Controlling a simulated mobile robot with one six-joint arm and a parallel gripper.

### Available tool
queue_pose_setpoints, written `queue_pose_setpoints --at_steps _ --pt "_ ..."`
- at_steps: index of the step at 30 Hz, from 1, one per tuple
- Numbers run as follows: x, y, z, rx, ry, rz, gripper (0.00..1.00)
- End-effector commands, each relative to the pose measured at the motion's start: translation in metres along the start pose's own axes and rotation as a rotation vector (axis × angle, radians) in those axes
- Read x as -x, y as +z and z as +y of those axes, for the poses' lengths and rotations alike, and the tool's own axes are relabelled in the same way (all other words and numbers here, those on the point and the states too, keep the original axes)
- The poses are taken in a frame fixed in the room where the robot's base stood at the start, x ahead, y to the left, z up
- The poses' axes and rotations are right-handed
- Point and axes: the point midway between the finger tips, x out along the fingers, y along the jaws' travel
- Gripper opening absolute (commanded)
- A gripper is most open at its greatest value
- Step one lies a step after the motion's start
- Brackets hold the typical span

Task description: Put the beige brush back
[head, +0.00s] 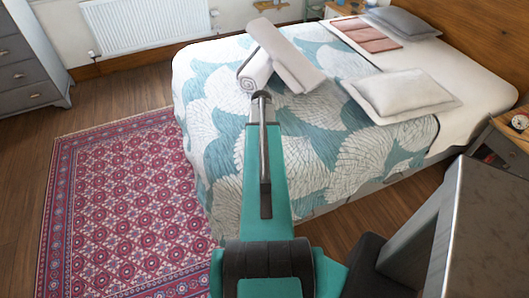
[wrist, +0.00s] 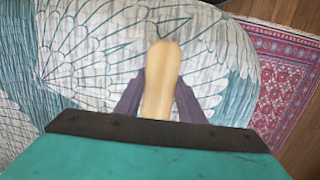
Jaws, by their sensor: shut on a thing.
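The beige brush (wrist: 163,70) shows in the wrist view as a smooth, pale wooden piece with a rounded far end. My gripper (wrist: 159,98) is shut on it, with one dark finger on each side. The brush points away from the wrist, and its near part is hidden behind the gripper's dark mount. Behind the brush lies the teal and white leaf-patterned bed cover. In the head view my arm reaches over the bed, and I cannot make out the gripper or the brush there.
The bed (head: 330,130) carries a pale cushion (head: 410,92), a grey pillow (head: 402,22) and a pink folded cloth (head: 366,35). A pale roll (head: 257,72) shows near my arm's far end. A red rug (head: 120,210) covers the floor left. A grey drawer unit (head: 28,70) stands far left.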

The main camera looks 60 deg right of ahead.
Motion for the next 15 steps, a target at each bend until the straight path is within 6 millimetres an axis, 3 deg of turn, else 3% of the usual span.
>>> queue_pose_setpoints --at_steps 6,15 --pt "-0.0114 -0.0015 0.0002 0.000 0.000 0.000 0.11" --pt "-0.0126 -0.0014 0.0003 -0.001 0.000 0.000 0.11"
